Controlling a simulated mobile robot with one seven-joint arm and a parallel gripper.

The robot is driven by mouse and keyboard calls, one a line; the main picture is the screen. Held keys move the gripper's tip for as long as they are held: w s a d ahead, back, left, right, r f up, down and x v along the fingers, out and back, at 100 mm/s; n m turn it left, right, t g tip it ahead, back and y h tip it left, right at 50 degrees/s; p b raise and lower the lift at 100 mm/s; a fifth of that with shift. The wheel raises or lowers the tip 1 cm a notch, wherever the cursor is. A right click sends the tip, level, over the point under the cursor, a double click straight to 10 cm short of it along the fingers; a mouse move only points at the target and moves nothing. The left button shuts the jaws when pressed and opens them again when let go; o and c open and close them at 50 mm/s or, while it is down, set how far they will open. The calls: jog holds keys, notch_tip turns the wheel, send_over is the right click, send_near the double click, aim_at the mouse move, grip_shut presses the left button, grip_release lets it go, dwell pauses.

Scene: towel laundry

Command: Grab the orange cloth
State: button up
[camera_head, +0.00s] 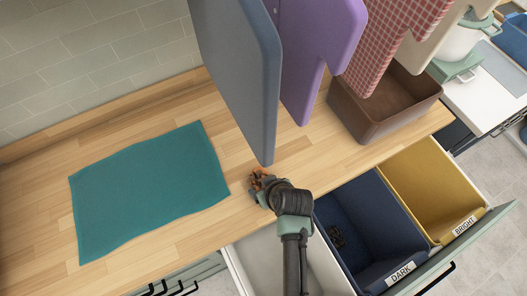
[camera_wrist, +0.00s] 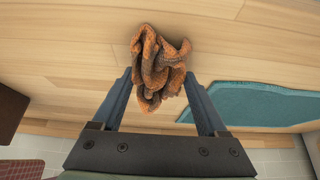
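The crumpled orange cloth (camera_wrist: 160,62) with grey patches lies on the wooden counter in the wrist view. In the head view only a small part of the orange cloth (camera_head: 256,179) shows, at the counter's front edge by my gripper (camera_head: 262,186). In the wrist view the two fingers of my gripper (camera_wrist: 159,80) stand wide apart, one on each side of the cloth. The near part of the cloth reaches between the fingertips, and I see no clear squeeze on it. My arm hides part of the cloth in the head view.
A teal towel (camera_head: 150,190) lies flat on the counter to the left. A blue-grey board (camera_head: 235,75) and a purple board (camera_head: 305,60) hang above. A brown box (camera_head: 375,118) stands at right. A drawer holds a DARK bin (camera_head: 390,225) and a BRIGHT bin (camera_head: 445,185).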

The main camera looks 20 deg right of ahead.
jog(key=c, duration=0.4)
jog(key=shift+r, duration=0.15)
